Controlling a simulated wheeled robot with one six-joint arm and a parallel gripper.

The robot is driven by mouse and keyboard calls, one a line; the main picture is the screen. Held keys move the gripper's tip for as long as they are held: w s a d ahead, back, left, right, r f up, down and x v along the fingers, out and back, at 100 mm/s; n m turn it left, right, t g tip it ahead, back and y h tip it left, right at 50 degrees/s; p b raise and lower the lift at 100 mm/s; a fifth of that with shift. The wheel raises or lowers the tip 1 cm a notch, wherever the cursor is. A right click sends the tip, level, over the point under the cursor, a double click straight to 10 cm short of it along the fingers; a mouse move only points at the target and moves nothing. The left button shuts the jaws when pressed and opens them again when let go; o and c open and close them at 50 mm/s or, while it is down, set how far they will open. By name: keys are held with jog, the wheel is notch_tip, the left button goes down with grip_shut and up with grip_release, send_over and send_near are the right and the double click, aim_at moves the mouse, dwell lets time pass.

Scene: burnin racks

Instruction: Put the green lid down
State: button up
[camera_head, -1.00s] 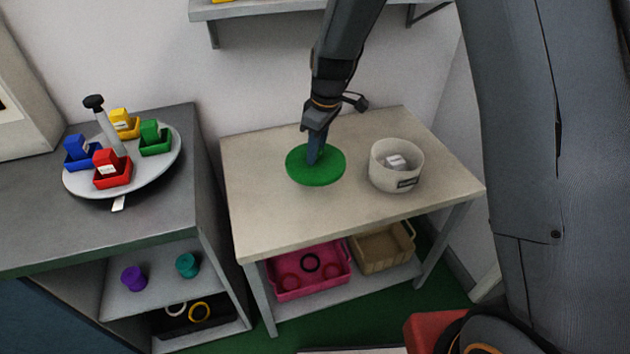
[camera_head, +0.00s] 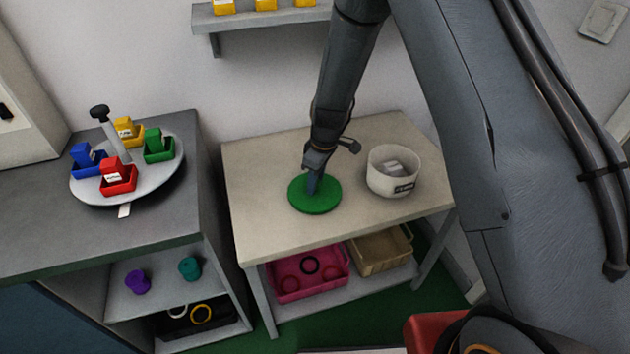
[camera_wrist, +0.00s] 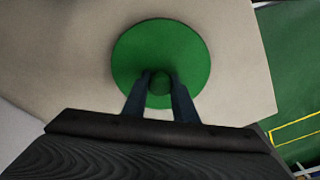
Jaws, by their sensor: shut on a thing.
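The green lid (camera_head: 326,201) is a flat round disc with a small knob at its centre. My gripper (camera_head: 313,185) points down at the lid's middle. In the wrist view the lid (camera_wrist: 190,55) is below my gripper (camera_wrist: 160,88), whose two fingers are shut on the lid's knob, one on each side. The fingers hide part of the knob in the head view.
A white round bin (camera_head: 391,180) with grey-white contents stands right of the lid. Pink (camera_head: 290,291) and tan (camera_head: 380,252) baskets sit on the shelf below. A grey counter (camera_head: 50,232) at left holds a round tray (camera_head: 128,191) of coloured boxes. The table's front is clear.

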aim_at(321, 192)
jog(key=shift+f, duration=0.1)
jog(key=o, duration=1)
jog(key=shift+o, duration=0.2)
notch_tip(321, 192, up, 12)
jog(key=d+b, duration=0.2)
jog(key=b, duration=0.1)
jog(key=s+d+r+m, duration=0.2)
jog(key=s+d+m, duration=0.4)
jog(key=s, duration=0.5)
jog(key=s+d+r+m+h, duration=0.1)
jog(key=s+d+r+m, duration=0.2)
jog(key=s+d+m, duration=0.3)
jog(key=s+d, duration=0.3)
jog(key=s, duration=0.2)
jog(key=shift+s+r+h, duration=0.15)
jog(key=shift+s+h, duration=0.15)
jog(key=shift+s, duration=0.1)
